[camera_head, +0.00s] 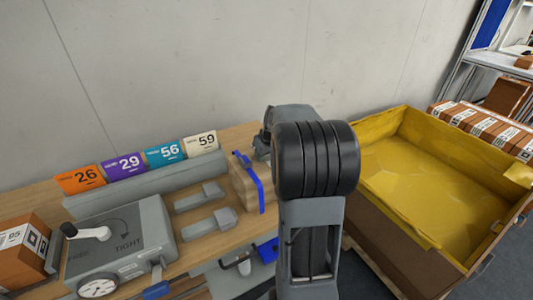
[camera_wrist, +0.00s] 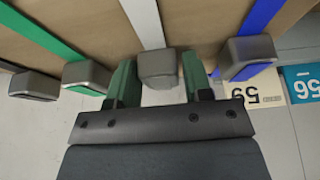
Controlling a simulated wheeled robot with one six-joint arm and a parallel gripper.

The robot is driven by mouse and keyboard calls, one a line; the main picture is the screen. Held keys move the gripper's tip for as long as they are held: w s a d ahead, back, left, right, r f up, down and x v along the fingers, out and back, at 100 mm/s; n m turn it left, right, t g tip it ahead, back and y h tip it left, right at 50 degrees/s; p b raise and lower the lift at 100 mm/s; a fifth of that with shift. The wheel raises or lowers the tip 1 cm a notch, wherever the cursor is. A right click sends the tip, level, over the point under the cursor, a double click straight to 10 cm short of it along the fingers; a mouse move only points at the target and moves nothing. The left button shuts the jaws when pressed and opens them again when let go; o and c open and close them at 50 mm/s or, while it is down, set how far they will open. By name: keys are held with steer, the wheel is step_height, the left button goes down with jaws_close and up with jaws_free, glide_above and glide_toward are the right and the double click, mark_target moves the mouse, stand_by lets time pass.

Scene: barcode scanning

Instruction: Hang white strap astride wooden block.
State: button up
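In the wrist view a white strap (camera_wrist: 143,20) runs down over brown wood and ends in a grey end piece (camera_wrist: 157,65). My gripper (camera_wrist: 158,78) has its two green fingers on either side of this end piece. The left finger is very close to it and a thin gap shows at the right finger, so it looks open around it. In the head view my gripper is hidden behind my arm. The wooden block (camera_head: 244,187) stands on the table just left of my arm, with a blue strap (camera_head: 254,176) over it. The white strap cannot be made out there.
Beside the white strap hang a green strap (camera_wrist: 45,30) and the blue strap, each with a grey end. Number cards (camera_head: 143,163) stand along the wall. A grey clamp box (camera_head: 130,250) with a dial is front left. A yellow-lined crate (camera_head: 385,225) stands right.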

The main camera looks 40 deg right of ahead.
steer(key=o, duration=0.3)
steer(key=v, duration=1.3)
steer(key=shift+s+r, duration=0.1)
steer(key=shift+r, duration=0.3)
